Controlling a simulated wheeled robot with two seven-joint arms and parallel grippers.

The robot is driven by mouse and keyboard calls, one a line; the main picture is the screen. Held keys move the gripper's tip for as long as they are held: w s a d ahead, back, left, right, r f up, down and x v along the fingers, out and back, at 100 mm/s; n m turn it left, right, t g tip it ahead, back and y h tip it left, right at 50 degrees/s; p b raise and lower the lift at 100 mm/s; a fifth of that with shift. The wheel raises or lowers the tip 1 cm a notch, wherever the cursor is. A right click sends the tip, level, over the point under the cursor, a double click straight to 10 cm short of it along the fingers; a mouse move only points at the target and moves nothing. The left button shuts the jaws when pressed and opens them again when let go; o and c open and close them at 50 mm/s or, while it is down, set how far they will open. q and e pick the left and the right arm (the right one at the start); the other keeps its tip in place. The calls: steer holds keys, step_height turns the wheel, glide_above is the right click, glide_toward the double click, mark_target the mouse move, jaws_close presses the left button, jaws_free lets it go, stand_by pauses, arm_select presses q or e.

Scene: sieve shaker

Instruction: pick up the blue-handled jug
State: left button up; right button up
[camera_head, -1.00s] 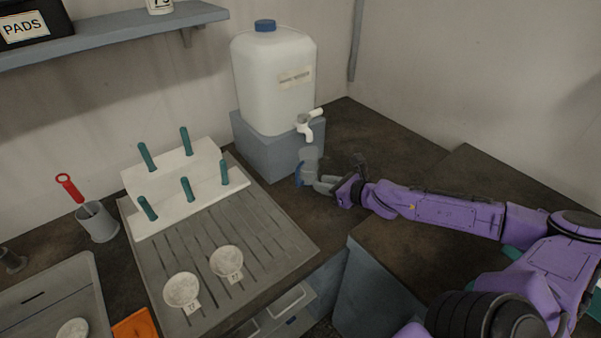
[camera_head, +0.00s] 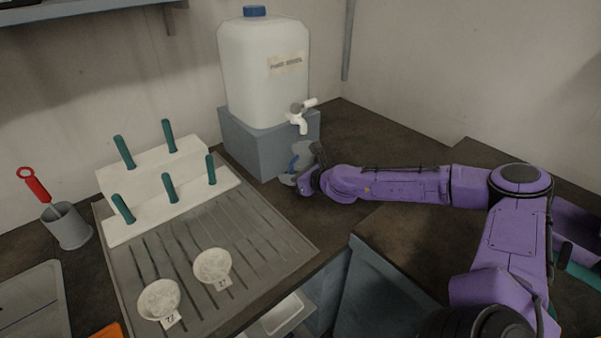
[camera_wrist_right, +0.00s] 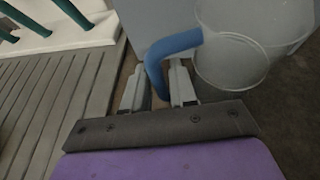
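The clear jug (camera_head: 303,152) with a blue handle (camera_head: 293,163) stands on the dark counter below the white tap. My right gripper (camera_head: 303,181) is at the jug's near side, and its fingers are mostly hidden there. In the right wrist view the clear jug (camera_wrist_right: 232,62) is at the upper right. Its blue handle (camera_wrist_right: 172,47) bends down between the two fingers of my right gripper (camera_wrist_right: 158,82). The fingers are apart, with the handle's lower end between them; I see no firm grip. My left gripper is not in view.
A large white container (camera_head: 265,75) with the tap (camera_head: 299,122) sits on a grey block (camera_head: 262,150) just behind the jug. A white peg rack (camera_head: 165,190) and a grooved drainboard (camera_head: 240,235) with two round dishes lie to the left. Counter behind my right arm is clear.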

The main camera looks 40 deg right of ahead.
steer(key=shift+s+r, duration=0.15)
steer(key=shift+c, duration=0.2)
jaws_close()
steer(key=shift+r, duration=0.15)
